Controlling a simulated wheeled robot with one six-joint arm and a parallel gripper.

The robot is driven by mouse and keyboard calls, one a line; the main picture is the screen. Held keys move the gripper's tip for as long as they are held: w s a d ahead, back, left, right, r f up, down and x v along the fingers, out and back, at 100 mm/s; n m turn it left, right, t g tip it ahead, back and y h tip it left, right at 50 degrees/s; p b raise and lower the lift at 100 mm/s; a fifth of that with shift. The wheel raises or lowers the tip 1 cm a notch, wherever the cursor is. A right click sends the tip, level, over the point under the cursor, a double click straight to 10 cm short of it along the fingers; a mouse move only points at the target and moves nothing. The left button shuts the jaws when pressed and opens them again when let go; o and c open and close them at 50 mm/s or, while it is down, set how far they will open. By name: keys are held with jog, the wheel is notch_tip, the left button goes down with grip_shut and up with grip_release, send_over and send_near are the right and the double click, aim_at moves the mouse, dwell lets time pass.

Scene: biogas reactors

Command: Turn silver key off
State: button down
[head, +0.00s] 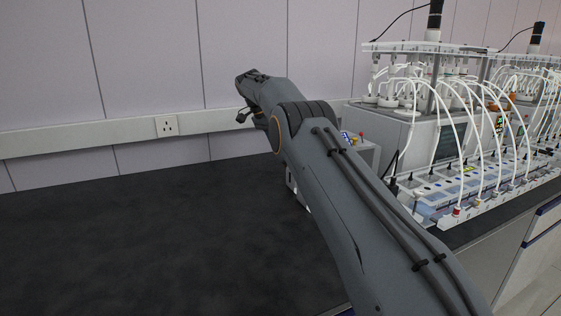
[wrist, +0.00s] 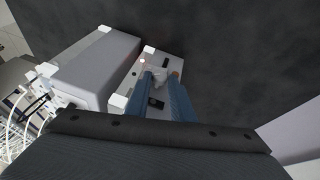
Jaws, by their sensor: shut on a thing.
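My gripper (wrist: 160,77) shows in the wrist view as two blue fingers reaching down over a small white box (wrist: 136,97). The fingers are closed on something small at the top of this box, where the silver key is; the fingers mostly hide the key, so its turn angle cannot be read. A black part (wrist: 156,103) shows on the box between the fingers, and another dark slot lies beyond the fingertips. In the head view my arm hides most of the small box and the key.
A larger grey-white box (wrist: 95,65) stands just left of the small one in the wrist view. Reactors (head: 440,90) with many white tubes stand at the right in the head view. The dark benchtop (head: 130,240) is clear at left; a wall socket (head: 166,126) is behind.

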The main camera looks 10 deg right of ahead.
jog(key=b, duration=0.2)
jog(key=shift+w+a+f+b, duration=0.15)
jog(key=shift+w+f+b, duration=0.05)
jog(key=shift+f+b, duration=0.1)
jog(key=shift+s+a+f+g+b, duration=0.1)
jog(key=shift+s+a+g+b, duration=0.15)
jog(key=shift+b, duration=0.25)
jog(key=c, duration=1.6)
grip_release()
jog(key=shift+d, duration=0.2)
jog(key=shift+r, duration=0.2)
jog(key=p, duration=0.3)
jog(key=shift+w+d+r+p, duration=0.1)
jog(key=shift+r+p, duration=0.2)
jog(key=shift+p, duration=0.05)
jog(key=p, duration=0.2)
jog(key=shift+p, duration=0.35)
jog(key=t+p, duration=0.1)
jog(key=p, duration=0.4)
jog(key=shift+s+f+t, duration=0.1)
jog(key=shift+s+t, duration=0.2)
jog(key=shift+t, duration=0.05)
jog(key=t+p, duration=0.1)
jog(key=p, duration=0.3)
jog(key=t+p, duration=0.1)
jog(key=p, duration=0.3)
jog(key=shift+s+m+y, duration=0.3)
jog(key=shift+m+y, duration=0.1)
